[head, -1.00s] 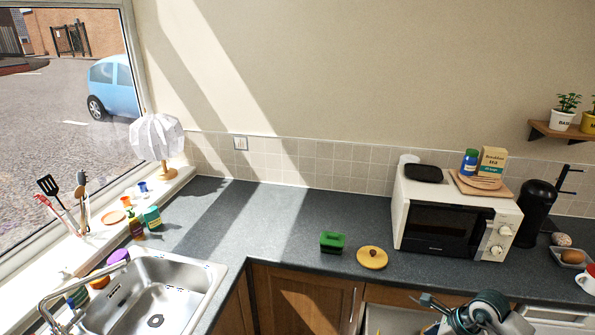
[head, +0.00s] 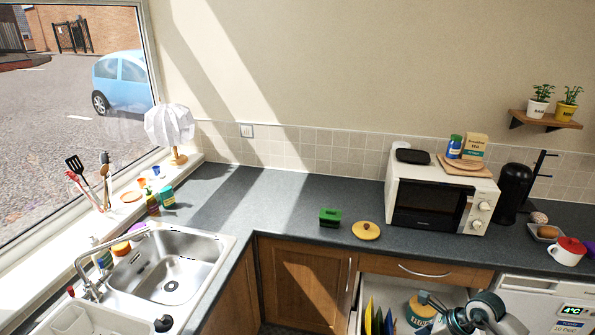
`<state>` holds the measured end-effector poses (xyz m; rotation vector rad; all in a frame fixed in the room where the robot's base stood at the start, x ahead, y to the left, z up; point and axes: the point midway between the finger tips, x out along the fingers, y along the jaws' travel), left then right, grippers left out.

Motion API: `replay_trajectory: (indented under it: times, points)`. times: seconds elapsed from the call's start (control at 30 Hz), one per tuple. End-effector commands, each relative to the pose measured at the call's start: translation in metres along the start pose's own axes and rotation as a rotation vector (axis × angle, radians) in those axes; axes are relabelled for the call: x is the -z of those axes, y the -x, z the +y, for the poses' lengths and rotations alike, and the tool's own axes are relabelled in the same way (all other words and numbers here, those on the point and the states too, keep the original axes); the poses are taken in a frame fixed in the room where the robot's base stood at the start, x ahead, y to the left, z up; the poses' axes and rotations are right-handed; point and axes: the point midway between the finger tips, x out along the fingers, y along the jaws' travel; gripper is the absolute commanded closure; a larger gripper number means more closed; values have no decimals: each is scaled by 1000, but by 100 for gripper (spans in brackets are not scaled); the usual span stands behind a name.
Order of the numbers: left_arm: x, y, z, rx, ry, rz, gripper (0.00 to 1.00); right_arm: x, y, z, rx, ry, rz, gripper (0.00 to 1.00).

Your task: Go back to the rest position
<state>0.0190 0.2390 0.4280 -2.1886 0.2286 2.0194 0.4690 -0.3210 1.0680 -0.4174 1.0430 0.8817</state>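My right arm shows at the bottom right of the head view, in front of the cabinet below the counter. Its gripper (head: 432,300) is small and partly hidden, and I cannot tell whether its fingers are open or shut. No held object can be made out. My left arm and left gripper are not in view.
A steel sink (head: 209,246) is at left. A red-topped white mug (head: 567,254) stands at right.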

Motion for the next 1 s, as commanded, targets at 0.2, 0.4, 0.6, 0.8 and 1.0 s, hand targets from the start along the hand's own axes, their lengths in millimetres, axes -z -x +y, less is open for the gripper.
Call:
replay_trajectory:
  times: [0.2, 0.4, 0.6, 0.8, 1.0]
  points:
    - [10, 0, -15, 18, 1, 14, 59, -19, -41, 2, -152, -174, -183, 46]
    - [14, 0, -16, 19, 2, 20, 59, -43, -100, -4, -371, -564, -474, 46]
    - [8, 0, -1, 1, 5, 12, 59, -16, -190, -41, -546, -1251, -788, 46]
    - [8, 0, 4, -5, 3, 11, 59, 89, -293, -54, -525, -1952, -952, 46]
    - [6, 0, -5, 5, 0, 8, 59, 210, -378, -14, -377, -2502, -985, 46]
